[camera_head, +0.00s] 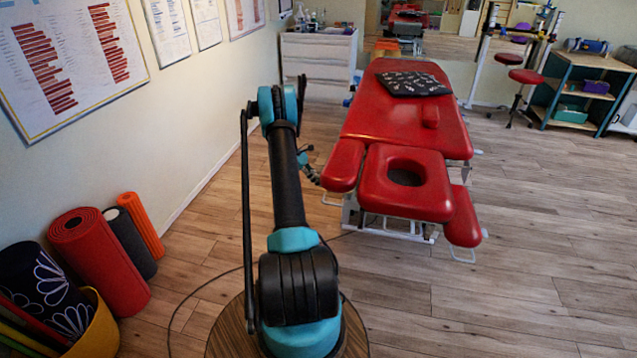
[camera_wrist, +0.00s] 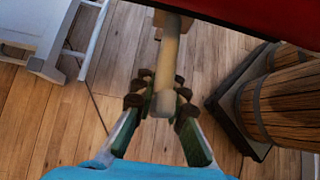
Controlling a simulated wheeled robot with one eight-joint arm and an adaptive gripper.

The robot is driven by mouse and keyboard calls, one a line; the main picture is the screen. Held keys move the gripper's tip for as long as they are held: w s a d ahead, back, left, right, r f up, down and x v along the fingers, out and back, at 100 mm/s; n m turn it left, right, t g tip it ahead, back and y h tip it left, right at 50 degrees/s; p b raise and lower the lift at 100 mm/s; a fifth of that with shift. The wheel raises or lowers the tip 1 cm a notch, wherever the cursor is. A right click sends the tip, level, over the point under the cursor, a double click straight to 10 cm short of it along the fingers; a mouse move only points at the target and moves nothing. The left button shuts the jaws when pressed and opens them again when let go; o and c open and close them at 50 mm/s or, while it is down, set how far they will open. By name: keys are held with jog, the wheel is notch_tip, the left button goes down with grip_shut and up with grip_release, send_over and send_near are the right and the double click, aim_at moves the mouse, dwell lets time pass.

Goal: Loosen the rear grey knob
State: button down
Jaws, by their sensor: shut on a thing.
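The red treatment table (camera_head: 432,115) stands right of my arm in the head view; its red underside edge (camera_wrist: 270,18) crosses the top right of the wrist view. My gripper (camera_wrist: 160,94) is shut around the near end of a pale, rod-shaped knob (camera_wrist: 169,48) that runs up under the red padding. The knob looks beige-grey in this light. Dark finger pads sit on both sides of it. In the head view my gripper (camera_head: 312,172) is small, beside the table's near left armrest (camera_head: 343,165), and the knob cannot be made out there.
White metal framing (camera_wrist: 95,45) stands at the upper left of the wrist view. Rolled mats (camera_head: 98,260) and a yellow basket (camera_head: 97,330) are along the left wall. A white drawer unit (camera_head: 318,65) stands behind. The wooden floor (camera_head: 530,270) at right is clear.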

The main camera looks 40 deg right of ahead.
jog(key=shift+a, duration=0.1)
jog(key=c, duration=1.5)
grip_release()
jog(key=v, duration=1.2)
jog(key=shift+w, duration=0.1)
